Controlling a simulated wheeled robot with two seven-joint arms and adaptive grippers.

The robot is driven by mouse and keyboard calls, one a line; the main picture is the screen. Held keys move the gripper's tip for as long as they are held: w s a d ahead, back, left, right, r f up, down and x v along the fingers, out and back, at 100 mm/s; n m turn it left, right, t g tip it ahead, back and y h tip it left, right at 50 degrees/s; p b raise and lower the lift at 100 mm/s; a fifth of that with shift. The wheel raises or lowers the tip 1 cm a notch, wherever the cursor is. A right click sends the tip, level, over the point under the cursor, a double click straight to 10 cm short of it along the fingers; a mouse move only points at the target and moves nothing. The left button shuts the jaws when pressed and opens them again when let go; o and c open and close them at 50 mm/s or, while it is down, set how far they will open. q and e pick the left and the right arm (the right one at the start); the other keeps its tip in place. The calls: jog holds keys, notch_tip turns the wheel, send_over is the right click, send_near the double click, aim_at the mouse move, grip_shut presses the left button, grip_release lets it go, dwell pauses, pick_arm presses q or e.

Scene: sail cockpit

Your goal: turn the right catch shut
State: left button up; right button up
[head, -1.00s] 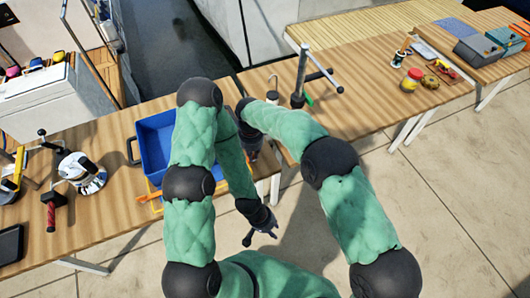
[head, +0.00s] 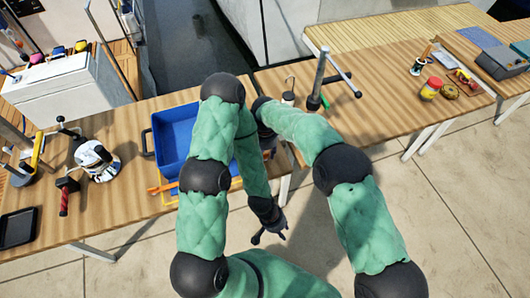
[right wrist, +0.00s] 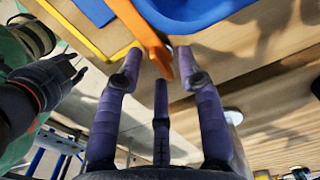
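I cannot make out the right catch in either view. A white box-like locker (head: 65,88) stands at the upper left of the head view, but no catch on it is clear. My right gripper (head: 268,146) is mostly hidden behind my arms in the head view, by the table's front edge. In the right wrist view its fingers (right wrist: 161,78) are spread and hold nothing, with an orange strip just past the tips. My left gripper (head: 268,237) hangs low in front of the table, its fingers apart and empty.
A blue bin (head: 176,138) stands on the wooden table behind my arms. Left of it are a white-and-black winch-like item (head: 97,160), a red-handled hammer (head: 65,194) and a black tray (head: 17,227). A metal post with a crossbar (head: 318,80) stands right of my arms.

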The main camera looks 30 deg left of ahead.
notch_tip(320, 180, up, 12)
dwell(0.6)
dwell(0.5)
